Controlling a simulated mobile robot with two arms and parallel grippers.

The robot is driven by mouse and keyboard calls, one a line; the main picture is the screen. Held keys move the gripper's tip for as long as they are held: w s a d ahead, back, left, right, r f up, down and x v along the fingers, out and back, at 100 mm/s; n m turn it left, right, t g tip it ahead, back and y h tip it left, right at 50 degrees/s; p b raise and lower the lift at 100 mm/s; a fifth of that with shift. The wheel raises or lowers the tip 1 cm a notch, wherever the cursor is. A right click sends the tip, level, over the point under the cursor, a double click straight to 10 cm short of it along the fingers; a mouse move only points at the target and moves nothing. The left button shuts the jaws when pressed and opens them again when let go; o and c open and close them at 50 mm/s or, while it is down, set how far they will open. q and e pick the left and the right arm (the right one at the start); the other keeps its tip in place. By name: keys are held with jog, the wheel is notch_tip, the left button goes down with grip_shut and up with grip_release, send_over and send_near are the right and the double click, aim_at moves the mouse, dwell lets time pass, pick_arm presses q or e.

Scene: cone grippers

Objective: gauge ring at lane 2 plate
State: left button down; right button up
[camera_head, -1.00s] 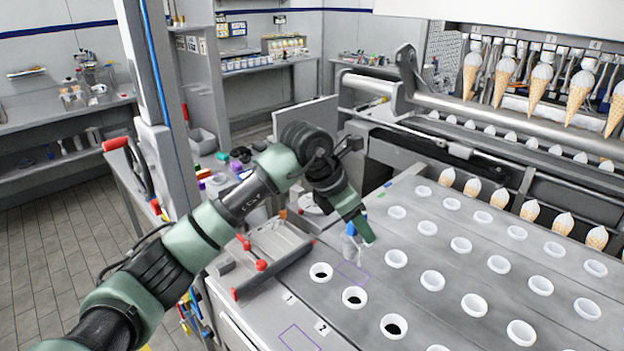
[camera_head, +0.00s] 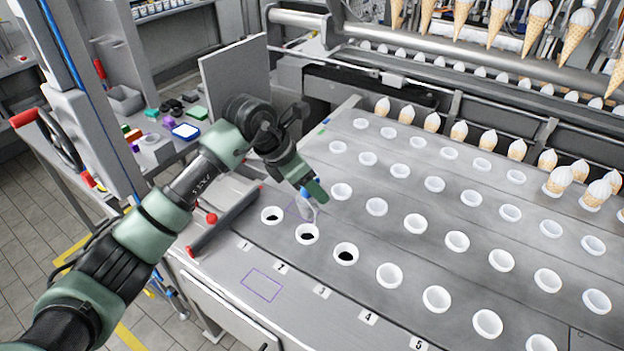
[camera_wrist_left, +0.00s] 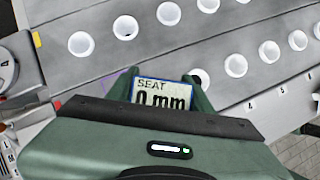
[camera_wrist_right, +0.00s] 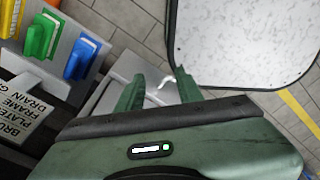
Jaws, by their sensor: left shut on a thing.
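My left gripper (camera_head: 314,190) is shut on a gauge (camera_head: 306,208) with a blue top and a clear lower part, held just behind the lane 2 front hole (camera_head: 307,233). The lane 2 label (camera_head: 282,267) is in front of that hole. A white-rimmed hole (camera_wrist_left: 200,77) shows beside the gauge's screen. My right gripper (camera_wrist_right: 157,88) is open, with a small white hook shape (camera_wrist_right: 167,82) seen between its fingers.
The grey lane plates (camera_head: 420,255) carry rows of white-rimmed holes; several ice cream cones (camera_head: 432,122) stand at the back. A dark bar with red ends (camera_head: 225,222) lies left of lane 1. Blue (camera_wrist_right: 80,59) and green (camera_wrist_right: 40,38) blocks show in the right wrist view.

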pick_arm(q)
jog(key=shift+f+b, duration=1.5)
jog(key=shift+f, duration=1.7)
jog(key=shift+f+b, duration=1.8)
jog(key=shift+f, duration=0.35)
jog(key=c, duration=0.5)
grip_release()
jog(key=b+v, duration=0.1)
jog(key=v, duration=0.5)
jog(key=shift+a+r+b, duration=0.25)
jog(key=shift+r+b, duration=0.05)
jog(key=shift+b, duration=0.1)
jog(key=shift+s+a+r, duration=0.15)
jog(key=shift+s+r, duration=0.05)
jog(key=shift+r, duration=0.3)
